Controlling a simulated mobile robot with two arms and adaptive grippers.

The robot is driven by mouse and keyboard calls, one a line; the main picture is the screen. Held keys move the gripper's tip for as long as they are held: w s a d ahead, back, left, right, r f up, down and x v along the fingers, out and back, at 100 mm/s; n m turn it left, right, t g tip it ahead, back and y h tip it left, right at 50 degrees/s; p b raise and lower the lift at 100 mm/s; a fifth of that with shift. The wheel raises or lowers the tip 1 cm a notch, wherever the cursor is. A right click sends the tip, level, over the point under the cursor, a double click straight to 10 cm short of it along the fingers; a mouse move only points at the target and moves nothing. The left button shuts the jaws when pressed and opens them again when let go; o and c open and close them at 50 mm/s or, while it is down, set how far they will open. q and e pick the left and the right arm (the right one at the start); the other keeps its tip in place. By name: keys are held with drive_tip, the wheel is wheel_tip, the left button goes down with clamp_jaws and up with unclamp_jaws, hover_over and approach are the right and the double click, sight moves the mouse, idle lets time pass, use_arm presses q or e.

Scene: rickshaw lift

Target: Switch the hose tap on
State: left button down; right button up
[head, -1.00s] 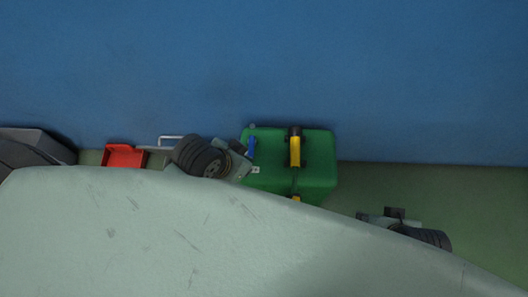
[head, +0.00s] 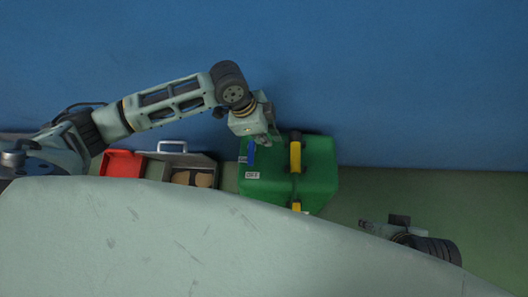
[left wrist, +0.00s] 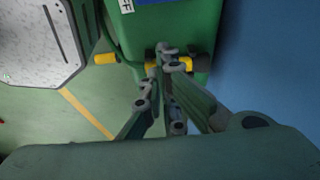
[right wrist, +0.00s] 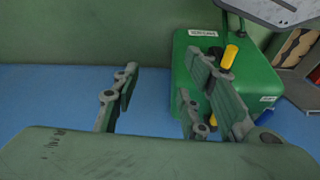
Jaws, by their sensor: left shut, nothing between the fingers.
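A green box (head: 318,165) stands against the blue surface in the head view. A short blue lever (head: 248,154), which looks like the tap handle, is at its left, between small white labels. One label (head: 252,175) seems to read OFF. My left gripper (head: 272,139) is at the box's upper edge, just right of the blue lever; contact cannot be told. In the left wrist view its fingers (left wrist: 166,62) are together and empty, before a yellow-and-black part (left wrist: 184,64). My right gripper (right wrist: 160,82) is open and empty, with the box (right wrist: 255,75) behind its right finger.
A yellow handle (head: 295,156) runs along the box top. Left of the box are a grey case (head: 205,163) with brown contents and a red tray (head: 122,163). My own pale body covers the lower head view. Green floor (head: 480,200) is open at the right.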

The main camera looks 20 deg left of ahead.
sight(251, 154)
use_arm(q)
drive_tip(key=b+x, duration=0.2)
drive_tip(key=x, duration=0.4)
drive_tip(key=shift+d+f, duration=0.1)
drive_tip(key=shift+f, duration=0.1)
drive_tip(key=shift+b+x, duration=0.55)
drive_tip(key=shift+x, duration=0.4)
drive_tip(key=shift+b+x, duration=0.3)
drive_tip(key=shift+x, duration=0.7)
drive_tip(key=a, duration=0.1)
drive_tip(key=s+a, duration=0.1)
drive_tip(key=a, duration=0.1)
drive_tip(key=shift+a+r, duration=0.1)
drive_tip(key=shift+a, duration=0.05)
drive_tip(key=shift+a+b, duration=0.3)
drive_tip(key=shift+r, duration=0.1)
use_arm(e)
drive_tip(key=w+a+r+t+y, duration=0.1)
drive_tip(key=w+a+r+t, duration=0.2)
drive_tip(key=w, duration=0.8)
drive_tip(key=t, duration=0.2)
drive_tip(key=shift+a+t, duration=0.2)
drive_tip(key=shift+t, duration=0.2)
drive_tip(key=shift+s, duration=0.1)
